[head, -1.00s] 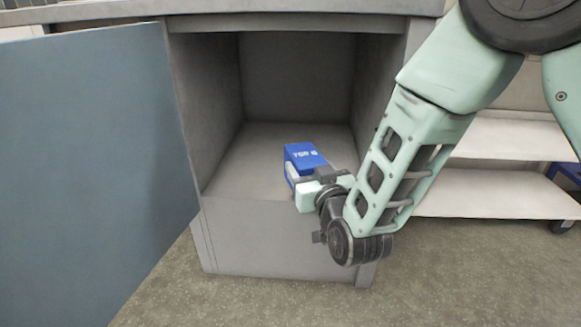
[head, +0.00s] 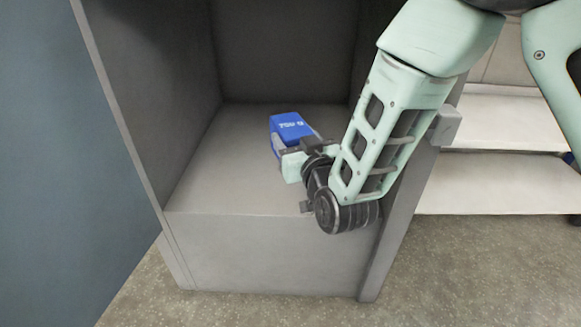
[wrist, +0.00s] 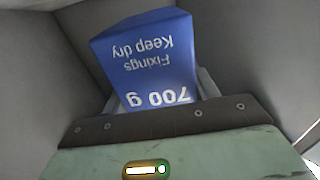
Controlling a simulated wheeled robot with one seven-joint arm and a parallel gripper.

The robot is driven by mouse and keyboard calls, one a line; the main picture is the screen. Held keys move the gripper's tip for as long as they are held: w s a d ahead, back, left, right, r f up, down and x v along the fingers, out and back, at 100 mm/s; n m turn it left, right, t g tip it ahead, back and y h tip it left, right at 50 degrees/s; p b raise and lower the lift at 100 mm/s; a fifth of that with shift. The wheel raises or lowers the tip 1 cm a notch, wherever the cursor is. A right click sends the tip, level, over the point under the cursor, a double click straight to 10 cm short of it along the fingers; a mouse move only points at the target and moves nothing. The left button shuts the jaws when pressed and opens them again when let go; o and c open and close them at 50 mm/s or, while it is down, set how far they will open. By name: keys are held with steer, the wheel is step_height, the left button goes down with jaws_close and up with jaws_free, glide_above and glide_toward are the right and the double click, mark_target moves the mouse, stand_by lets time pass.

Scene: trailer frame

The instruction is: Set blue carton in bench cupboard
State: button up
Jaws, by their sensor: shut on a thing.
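The blue carton (head: 286,127) is inside the open bench cupboard (head: 215,265), over the front half of its floor. In the wrist view the carton (wrist: 148,62) shows white lettering that reads upside down. My gripper (head: 296,146) is shut on the carton, with a finger along its side. My wrist and forearm reach in over the cupboard's front edge from the right. Whether the carton's underside touches the cupboard floor is hidden.
The cupboard's blue door (head: 50,170) stands open at the left. Grey side walls bound the cupboard, and its floor behind and left of the carton is clear. A white shelf unit (head: 490,185) stands to the right.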

step_height(320, 180, down, 7)
steer(key=b, duration=0.4)
steer(key=shift+f, duration=0.15)
steer(key=o, duration=1.5)
steer(key=shift+f, duration=0.15)
